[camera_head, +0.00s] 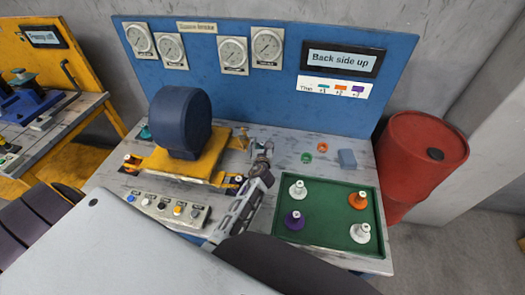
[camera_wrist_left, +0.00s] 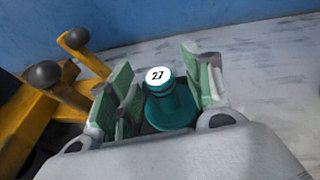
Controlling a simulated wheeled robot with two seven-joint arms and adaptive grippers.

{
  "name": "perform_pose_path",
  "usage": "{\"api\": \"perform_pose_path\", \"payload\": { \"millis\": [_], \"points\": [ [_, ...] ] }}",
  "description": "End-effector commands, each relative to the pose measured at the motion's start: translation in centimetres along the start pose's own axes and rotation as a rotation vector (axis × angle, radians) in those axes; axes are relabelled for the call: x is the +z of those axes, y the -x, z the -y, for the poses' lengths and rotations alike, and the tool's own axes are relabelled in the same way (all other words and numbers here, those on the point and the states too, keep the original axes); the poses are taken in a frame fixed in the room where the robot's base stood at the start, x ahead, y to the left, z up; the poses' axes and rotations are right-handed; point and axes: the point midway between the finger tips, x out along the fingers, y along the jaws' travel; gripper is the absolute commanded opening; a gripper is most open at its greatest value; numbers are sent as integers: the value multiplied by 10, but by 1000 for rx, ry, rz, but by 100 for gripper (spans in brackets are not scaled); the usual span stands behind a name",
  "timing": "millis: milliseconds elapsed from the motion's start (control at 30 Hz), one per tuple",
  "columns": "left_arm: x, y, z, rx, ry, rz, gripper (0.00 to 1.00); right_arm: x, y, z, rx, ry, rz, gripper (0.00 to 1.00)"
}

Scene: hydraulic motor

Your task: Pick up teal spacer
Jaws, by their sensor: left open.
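The teal spacer (camera_wrist_left: 171,108) stands in the left wrist view, with a white top marked with a number that looks like 27. My left gripper (camera_wrist_left: 163,85) is open, with green-padded fingers on either side of the spacer. Whether the pads touch it I cannot tell. In the head view my left gripper (camera_head: 262,151) is low over the bench, just right of the yellow fixture (camera_head: 180,165). There the spacer is mostly or wholly hidden by the gripper. My right gripper is not in view.
A dark blue motor body (camera_head: 180,122) stands on the fixture. A green tray (camera_head: 327,240) at right holds white, orange and purple parts. A button box (camera_head: 167,208) is at front. A gauge panel (camera_head: 275,90) closes the back.

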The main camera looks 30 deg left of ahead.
Motion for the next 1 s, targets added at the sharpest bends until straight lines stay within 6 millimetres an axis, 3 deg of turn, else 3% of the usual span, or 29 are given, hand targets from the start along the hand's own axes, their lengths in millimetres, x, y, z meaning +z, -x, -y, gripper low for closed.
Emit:
{"api": "perform_pose_path", "payload": {
  "millis": [633, 1000],
  "points": [
    [0, -7, 0, 0, 0, -1, 50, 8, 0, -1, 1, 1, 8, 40],
    [0, -7, 0, 0, 0, -1, 4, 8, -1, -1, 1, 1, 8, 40]
  ]
}}
